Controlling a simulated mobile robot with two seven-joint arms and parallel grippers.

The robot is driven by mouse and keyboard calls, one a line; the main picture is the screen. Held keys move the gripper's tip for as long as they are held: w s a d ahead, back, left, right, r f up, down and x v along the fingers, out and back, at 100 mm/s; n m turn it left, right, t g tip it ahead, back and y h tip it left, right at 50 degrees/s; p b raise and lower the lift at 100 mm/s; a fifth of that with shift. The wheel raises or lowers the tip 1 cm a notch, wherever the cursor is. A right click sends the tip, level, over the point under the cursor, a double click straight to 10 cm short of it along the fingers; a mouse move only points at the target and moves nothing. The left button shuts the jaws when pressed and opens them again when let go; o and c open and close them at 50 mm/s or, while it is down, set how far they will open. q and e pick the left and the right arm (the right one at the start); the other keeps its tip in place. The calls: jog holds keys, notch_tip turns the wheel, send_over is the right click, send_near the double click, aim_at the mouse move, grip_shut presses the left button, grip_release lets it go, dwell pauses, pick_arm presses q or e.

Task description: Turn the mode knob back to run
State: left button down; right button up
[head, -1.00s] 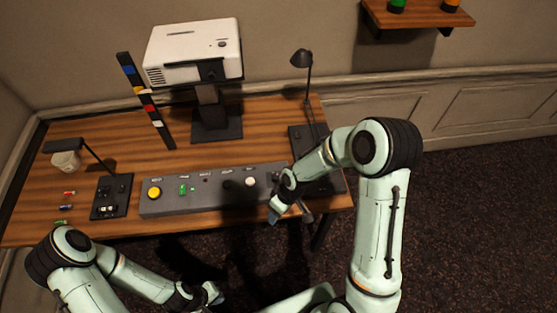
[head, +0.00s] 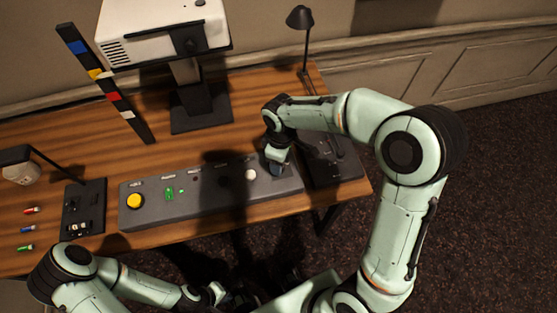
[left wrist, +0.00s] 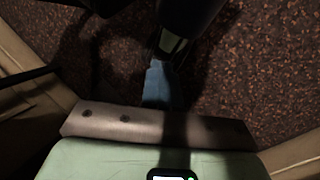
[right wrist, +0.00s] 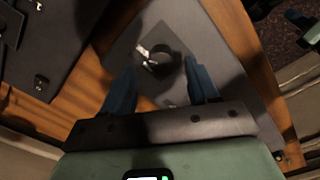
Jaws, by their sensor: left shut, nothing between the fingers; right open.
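The mode knob (right wrist: 162,62) is dark, with a pale pointer mark, on a dark square plate in the right wrist view. My right gripper (right wrist: 160,88) is open, its blue fingers on either side of and short of the knob; I cannot tell if they touch it. In the head view my right gripper (head: 277,168) points down over the right end of the grey control panel (head: 150,212) and hides the knob. The pointer's setting cannot be read. My left gripper (head: 217,296) is shut and empty, low in front of the desk; its blue fingers (left wrist: 157,85) show over the carpet.
The panel also carries a yellow button (head: 134,201), a green switch (head: 169,194) and a white knob (head: 251,175). A projector (head: 165,35) stands behind. Open floor lies before the desk.

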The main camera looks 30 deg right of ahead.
jog(key=m, duration=0.1)
jog(key=m+b, duration=0.1)
jog(key=m, duration=0.1)
jog(key=shift+s, duration=0.25)
jog(key=m+b, duration=0.1)
jog(key=m, duration=0.3)
jog(key=shift+w+m, duration=0.1)
jog(key=shift+m, duration=0.2)
jog(key=m+b, duration=0.1)
jog(key=m, duration=0.2)
jog(key=shift+f+m, duration=0.3)
jog(key=shift+f, duration=0.1)
jog(key=shift+f+b, duration=0.8)
jog(key=shift+f, duration=0.1)
